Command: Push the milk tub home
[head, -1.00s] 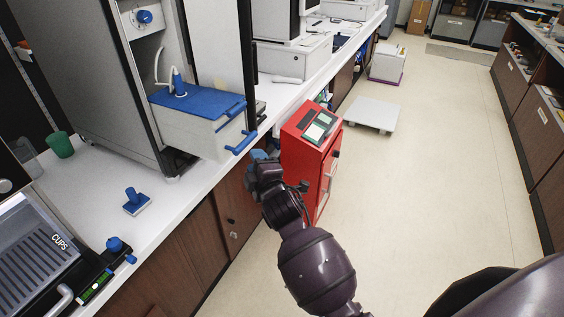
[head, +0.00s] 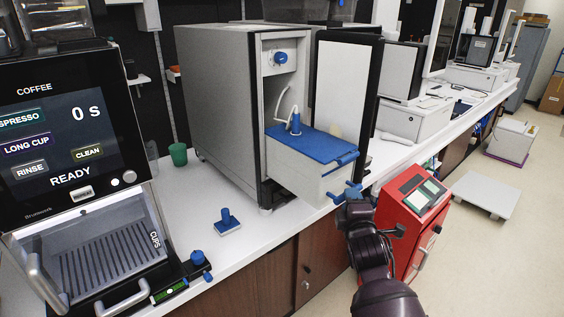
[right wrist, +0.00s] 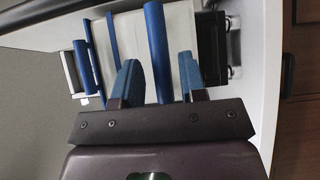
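The milk tub (head: 306,181) is a white box with a blue lid (head: 322,145) and a blue front handle (head: 337,198). It sticks well out of the grey milk fridge (head: 218,100), whose door (head: 345,90) stands open. A white tube runs into a blue fitting (head: 295,125) on the lid. My right gripper (head: 354,189) is at the tub's front by the handle. In the right wrist view its blue fingers (right wrist: 158,68) are apart, with a blue bar (right wrist: 157,40) between them. I cannot tell whether they touch it. My left gripper is out of view.
A coffee machine (head: 65,130) stands at the left, with a blue-handled tamper (head: 228,222) and green cup (head: 178,154) on the white counter. A red unit (head: 415,205) stands on the floor close to my right arm. Open floor lies at the right.

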